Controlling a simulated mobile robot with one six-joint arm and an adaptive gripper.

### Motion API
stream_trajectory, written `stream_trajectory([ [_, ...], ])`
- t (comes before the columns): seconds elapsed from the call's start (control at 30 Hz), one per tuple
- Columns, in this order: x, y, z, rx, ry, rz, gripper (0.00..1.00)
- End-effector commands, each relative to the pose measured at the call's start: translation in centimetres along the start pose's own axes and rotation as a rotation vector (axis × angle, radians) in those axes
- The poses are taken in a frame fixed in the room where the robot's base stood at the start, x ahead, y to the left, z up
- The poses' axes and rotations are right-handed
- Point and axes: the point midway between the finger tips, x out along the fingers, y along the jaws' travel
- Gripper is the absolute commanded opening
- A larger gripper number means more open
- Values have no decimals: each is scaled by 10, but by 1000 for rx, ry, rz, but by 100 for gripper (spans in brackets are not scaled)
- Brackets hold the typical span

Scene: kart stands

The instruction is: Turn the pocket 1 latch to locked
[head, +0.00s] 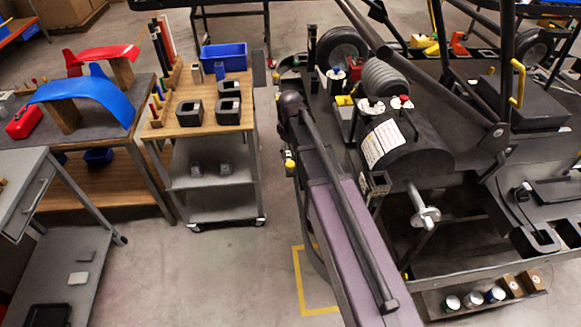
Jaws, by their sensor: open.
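I cannot pick out the pocket 1 latch with certainty; no marking for pocket 1 or for locked is legible from here. The black kart stand (458,258) fills the right half of the head view. On it, a small red-topped fitting (403,101) and a dark-and-white one sit by a black rounded housing (418,148) with a white label. A yellow handle (518,82) stands upright at the far right. Black U-shaped holders (541,241) sit at the right edge. My gripper is not recognisable anywhere in this view.
A wheeled cart (233,132) with black square blocks and a blue bin (224,57) stands left of centre. A bench with a blue curved panel (88,96) is farther left. Bare floor (225,270) with a yellow corner marking lies at lower centre.

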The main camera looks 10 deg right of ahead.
Motion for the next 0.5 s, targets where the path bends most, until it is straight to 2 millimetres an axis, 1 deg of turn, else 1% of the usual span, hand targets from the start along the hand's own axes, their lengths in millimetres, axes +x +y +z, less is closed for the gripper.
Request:
stream_trajectory([
  [0.03,8,0,0,0,0,0,82],
  [0.5,44,0,0,0,0,0,82],
])
